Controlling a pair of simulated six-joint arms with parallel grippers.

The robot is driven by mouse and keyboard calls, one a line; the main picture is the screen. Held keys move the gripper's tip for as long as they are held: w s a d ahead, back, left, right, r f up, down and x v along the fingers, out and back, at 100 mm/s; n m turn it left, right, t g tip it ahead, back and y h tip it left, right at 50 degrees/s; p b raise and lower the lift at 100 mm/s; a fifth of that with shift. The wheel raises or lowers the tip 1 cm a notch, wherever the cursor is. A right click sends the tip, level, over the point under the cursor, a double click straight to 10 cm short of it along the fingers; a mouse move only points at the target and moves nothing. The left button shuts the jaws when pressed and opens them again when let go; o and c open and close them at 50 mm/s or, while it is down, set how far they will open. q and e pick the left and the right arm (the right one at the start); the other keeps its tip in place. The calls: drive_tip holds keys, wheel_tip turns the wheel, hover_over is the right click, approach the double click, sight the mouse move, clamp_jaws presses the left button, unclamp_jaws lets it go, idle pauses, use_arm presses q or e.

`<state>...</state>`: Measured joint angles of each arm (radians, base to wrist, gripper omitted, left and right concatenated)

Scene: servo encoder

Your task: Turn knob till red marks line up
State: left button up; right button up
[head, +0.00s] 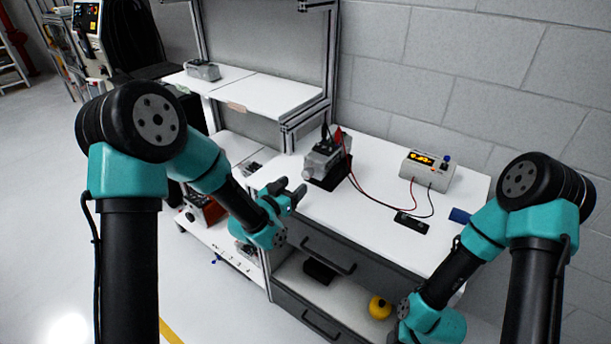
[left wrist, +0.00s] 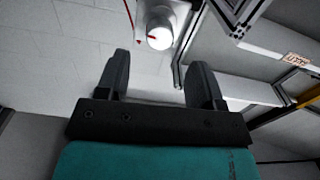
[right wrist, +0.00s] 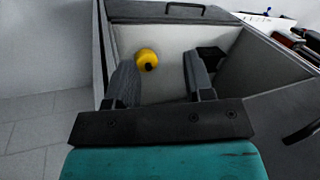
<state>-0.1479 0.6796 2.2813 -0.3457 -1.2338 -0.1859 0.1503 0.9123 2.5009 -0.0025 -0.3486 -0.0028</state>
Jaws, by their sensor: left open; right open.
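The servo unit (head: 322,160) is a grey box on a dark base on the white bench, with red and black clips on top. Its round knob (left wrist: 159,38) faces my left gripper in the left wrist view, with a red mark (left wrist: 153,38) by its left side. I cannot tell whether the marks line up. My left gripper (head: 294,192) is open and empty, in front of the unit and apart from the knob. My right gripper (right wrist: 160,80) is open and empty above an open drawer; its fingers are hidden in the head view.
A meter with a lit orange display (head: 421,158) stands at the back right, wired to the unit. A black box (head: 411,222) lies on the bench. A yellow round object (right wrist: 147,58) is in the open drawer. A shelf (head: 270,95) stands behind left.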

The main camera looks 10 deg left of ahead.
sight(305, 175)
use_arm(q)
drive_tip(key=x, duration=0.7)
drive_tip(key=shift+c, duration=0.2)
drive_tip(key=c, duration=0.9)
drive_tip(key=shift+n, duration=0.3)
